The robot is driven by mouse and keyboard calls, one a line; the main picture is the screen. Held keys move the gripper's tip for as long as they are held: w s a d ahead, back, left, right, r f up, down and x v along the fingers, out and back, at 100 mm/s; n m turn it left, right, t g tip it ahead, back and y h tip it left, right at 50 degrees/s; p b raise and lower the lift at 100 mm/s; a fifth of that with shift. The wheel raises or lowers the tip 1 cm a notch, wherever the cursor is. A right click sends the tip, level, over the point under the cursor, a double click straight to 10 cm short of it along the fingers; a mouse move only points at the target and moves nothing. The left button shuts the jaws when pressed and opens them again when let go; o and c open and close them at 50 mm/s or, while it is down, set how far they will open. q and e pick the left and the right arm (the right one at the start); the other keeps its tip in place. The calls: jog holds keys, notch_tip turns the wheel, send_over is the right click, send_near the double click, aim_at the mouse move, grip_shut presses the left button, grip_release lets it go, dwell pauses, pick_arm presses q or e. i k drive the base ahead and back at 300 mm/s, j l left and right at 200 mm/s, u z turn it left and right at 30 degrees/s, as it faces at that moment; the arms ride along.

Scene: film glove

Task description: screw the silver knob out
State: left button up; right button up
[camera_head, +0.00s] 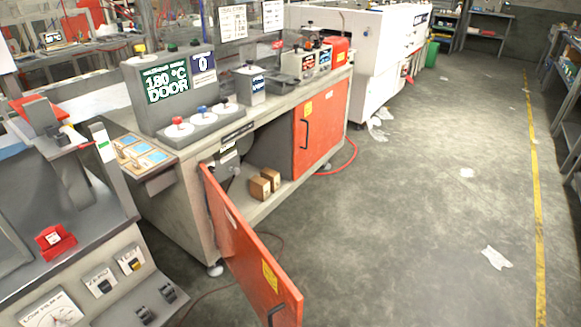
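I cannot pick out a silver knob with certainty. A grey control box (150,95) on the bench has a screen (165,84) reading "180 °C DOOR". Below, the near orange cabinet door (245,245) stands open. A small pale device (228,155) shows in the upper part of the opening, too small to make out. Neither of my grippers is in view.
Two brown boxes (259,188) sit on the cabinet's lower shelf. The far orange door (305,125) is shut. A grey machine (70,225) with a red part (55,242) stands at lower left. The open door juts into the aisle; the floor (410,230) right of it is mostly clear.

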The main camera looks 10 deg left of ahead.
aim_at(236, 171)
jog(key=i+l+z, duration=0.4)
jog(key=i+l, duration=0.2)
jog(key=i+l+z, duration=0.4)
jog(key=i, duration=0.25)
jog(key=i+u, duration=0.9)
jog(key=i+l+u, duration=0.15)
jog(key=u, duration=0.3)
jog(key=i+l, duration=0.05)
jog(key=i, duration=0.05)
